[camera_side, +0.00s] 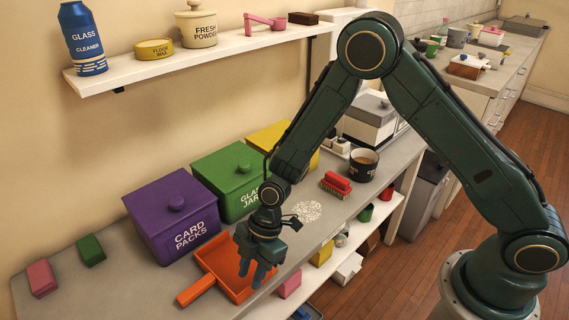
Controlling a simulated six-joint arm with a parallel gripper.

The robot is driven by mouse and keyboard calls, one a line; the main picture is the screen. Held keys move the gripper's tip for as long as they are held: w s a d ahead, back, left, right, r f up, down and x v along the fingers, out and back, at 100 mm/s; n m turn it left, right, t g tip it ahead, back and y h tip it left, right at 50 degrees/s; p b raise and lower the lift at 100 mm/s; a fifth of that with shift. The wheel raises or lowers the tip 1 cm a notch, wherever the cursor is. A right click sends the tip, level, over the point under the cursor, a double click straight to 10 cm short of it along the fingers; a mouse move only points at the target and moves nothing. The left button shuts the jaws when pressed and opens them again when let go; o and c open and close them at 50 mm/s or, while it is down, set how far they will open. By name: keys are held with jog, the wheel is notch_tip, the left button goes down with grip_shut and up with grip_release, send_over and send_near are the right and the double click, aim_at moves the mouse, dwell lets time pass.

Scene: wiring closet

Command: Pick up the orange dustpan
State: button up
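The orange dustpan (219,258) lies on the grey counter, in front of the purple box. Its handle (196,290) points to the lower left. My gripper (256,280) hangs fingers down over the right part of the pan and hides some of it. The fingers look spread with a gap between them. The handle is clear of the fingers. I cannot tell whether the fingertips touch the pan.
A purple CARD PACKS box (170,215), a green box (228,178) and a yellow box (270,137) stand behind. White powder (308,211), a red brush (336,184) and a dark mug (362,165) are to the right. Pink (41,278) and green blocks (91,250) lie left.

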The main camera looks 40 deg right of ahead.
aim_at(245, 290)
jog(key=shift+x, duration=2.55)
jog(key=shift+w+a, duration=0.1)
jog(key=shift+a, duration=0.05)
grip_shut()
